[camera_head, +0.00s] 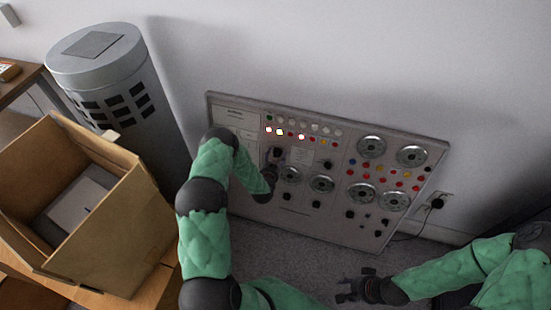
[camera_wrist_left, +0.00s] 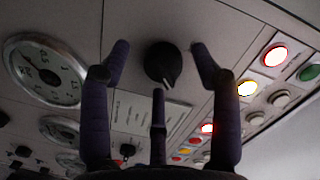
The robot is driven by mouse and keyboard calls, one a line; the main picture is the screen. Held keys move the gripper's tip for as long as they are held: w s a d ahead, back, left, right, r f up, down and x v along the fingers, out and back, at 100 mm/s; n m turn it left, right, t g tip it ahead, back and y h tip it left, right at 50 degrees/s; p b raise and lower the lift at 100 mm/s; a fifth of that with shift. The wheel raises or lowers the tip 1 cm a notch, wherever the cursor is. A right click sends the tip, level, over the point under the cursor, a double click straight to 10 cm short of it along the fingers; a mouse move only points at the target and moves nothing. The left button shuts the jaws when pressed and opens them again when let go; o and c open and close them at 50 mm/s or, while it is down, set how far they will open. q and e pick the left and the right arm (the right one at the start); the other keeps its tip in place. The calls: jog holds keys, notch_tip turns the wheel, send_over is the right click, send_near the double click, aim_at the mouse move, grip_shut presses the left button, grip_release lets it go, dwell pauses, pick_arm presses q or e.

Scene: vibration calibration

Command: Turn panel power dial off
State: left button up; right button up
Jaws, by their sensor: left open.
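The grey control panel (camera_head: 420,190) leans against the wall. A black round dial (camera_wrist_left: 163,62) with a light pointer mark is on the panel face in the left wrist view. My left gripper (camera_wrist_left: 160,52) is open, with one finger on each side of the dial and gaps visible between. In the head view my left gripper (camera_head: 275,160) is at the panel's left part, and the dial is hard to make out behind it. My right gripper (camera_head: 350,290) is low, in front of the panel and away from it; its fingers are too small to judge.
Panel lights (camera_head: 301,137) glow red, white and yellow near the dial. Several round gauges (camera_head: 371,147) fill the right side. An open cardboard box (camera_head: 75,260) and a grey cylinder (camera_head: 110,70) stand left of my left arm. Carpet (camera_head: 290,245) lies below the panel.

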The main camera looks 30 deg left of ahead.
pick_arm(q)
jog(key=shift+w+a, duration=0.1)
jog(key=shift+w, duration=0.25)
jog(key=c, duration=1.1)
